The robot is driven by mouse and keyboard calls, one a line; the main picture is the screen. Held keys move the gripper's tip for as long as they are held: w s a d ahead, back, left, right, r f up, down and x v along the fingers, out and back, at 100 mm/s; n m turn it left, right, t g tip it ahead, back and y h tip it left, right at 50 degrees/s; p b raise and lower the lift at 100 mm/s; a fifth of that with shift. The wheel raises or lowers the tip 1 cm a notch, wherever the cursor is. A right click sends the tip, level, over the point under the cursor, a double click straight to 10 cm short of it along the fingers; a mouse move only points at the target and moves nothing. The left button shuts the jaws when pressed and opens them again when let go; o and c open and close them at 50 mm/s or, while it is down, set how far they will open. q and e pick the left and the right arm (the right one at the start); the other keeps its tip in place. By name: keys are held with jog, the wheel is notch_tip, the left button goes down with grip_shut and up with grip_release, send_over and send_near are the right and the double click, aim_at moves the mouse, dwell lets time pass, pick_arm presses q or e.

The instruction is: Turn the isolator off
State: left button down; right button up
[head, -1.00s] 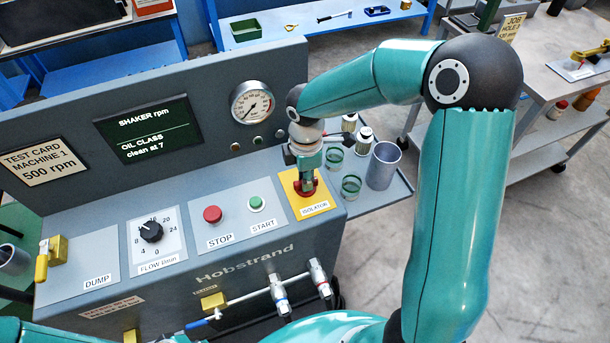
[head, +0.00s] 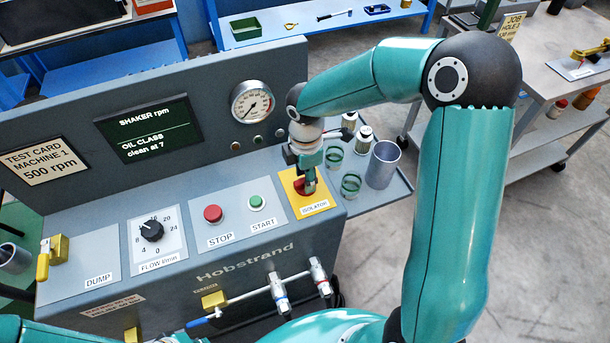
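The isolator is a red rotary handle (head: 298,185) on a yellow plate (head: 322,203) labelled ISOLATOR, at the right end of the machine's sloping panel. My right gripper (head: 307,188) points down onto it from above, fingers at the handle, and looks shut on it. The near finger hides part of the handle, so its exact angle is hard to read. My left gripper is out of view; only teal parts of my arms show along the bottom edge.
Left of the isolator are a green START button (head: 256,202), a red STOP button (head: 213,214) and a black flow knob (head: 151,231). A grey cup (head: 383,166) and green-banded glasses (head: 351,184) stand close on the right. A gauge (head: 252,102) and dark display (head: 148,128) are behind.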

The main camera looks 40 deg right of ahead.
notch_tip(320, 180, up, 12)
dwell(0.7)
jog(key=shift+f, duration=0.1)
dwell(0.3)
